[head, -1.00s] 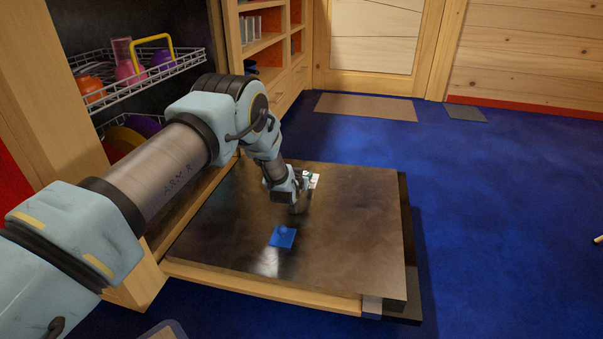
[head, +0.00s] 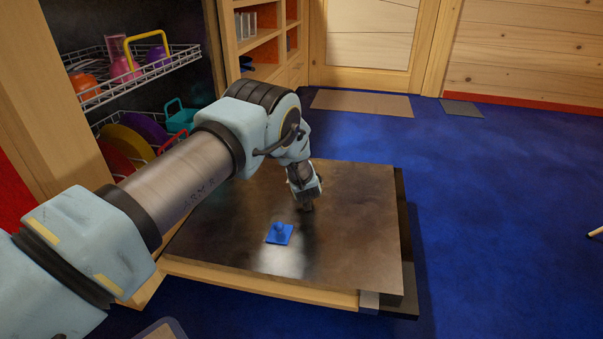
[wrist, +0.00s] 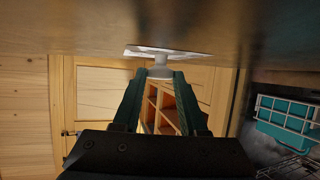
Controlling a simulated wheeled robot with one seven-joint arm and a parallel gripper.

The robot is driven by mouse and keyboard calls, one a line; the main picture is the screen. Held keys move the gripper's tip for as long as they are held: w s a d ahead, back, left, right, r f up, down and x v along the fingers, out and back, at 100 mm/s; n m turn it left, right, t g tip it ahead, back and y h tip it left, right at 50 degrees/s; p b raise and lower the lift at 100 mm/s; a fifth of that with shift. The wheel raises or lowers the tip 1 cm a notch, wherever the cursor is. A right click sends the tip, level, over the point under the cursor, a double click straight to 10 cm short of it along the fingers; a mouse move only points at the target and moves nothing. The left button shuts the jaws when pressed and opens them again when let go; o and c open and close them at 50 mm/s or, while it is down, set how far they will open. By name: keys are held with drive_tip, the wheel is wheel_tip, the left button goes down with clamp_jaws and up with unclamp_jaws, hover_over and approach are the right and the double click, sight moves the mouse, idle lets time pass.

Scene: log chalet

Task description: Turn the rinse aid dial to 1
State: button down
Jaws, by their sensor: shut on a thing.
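A pale round dial (wrist: 161,71) on a white plate (wrist: 185,52) shows in the wrist view, on the opened dishwasher door (head: 345,245). My gripper (wrist: 162,76) has its two dark green fingers closed on this dial, one on each side. In the head view my gripper (head: 307,208) reaches down to the door's middle and hides the dial and its plate. Any marks or numbers on the dial cannot be read. A blue knob on a blue square plate (head: 284,240) sits on the door, nearer and left of my gripper.
The dishwasher's upper rack (head: 150,70) holds cups, and a teal container (head: 181,117) stands below it. Shelves (head: 262,45) stand behind. Blue floor (head: 480,220) is open right of the door.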

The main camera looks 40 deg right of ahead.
drive_tip(key=shift+w, duration=0.1)
drive_tip(key=shift+c, duration=2.3)
unclamp_jaws()
drive_tip(key=p+v, duration=0.5)
drive_tip(key=v, duration=0.5)
drive_tip(key=shift+r, duration=0.15)
drive_tip(key=shift+s+a, duration=0.25)
drive_tip(key=shift+s, duration=0.05)
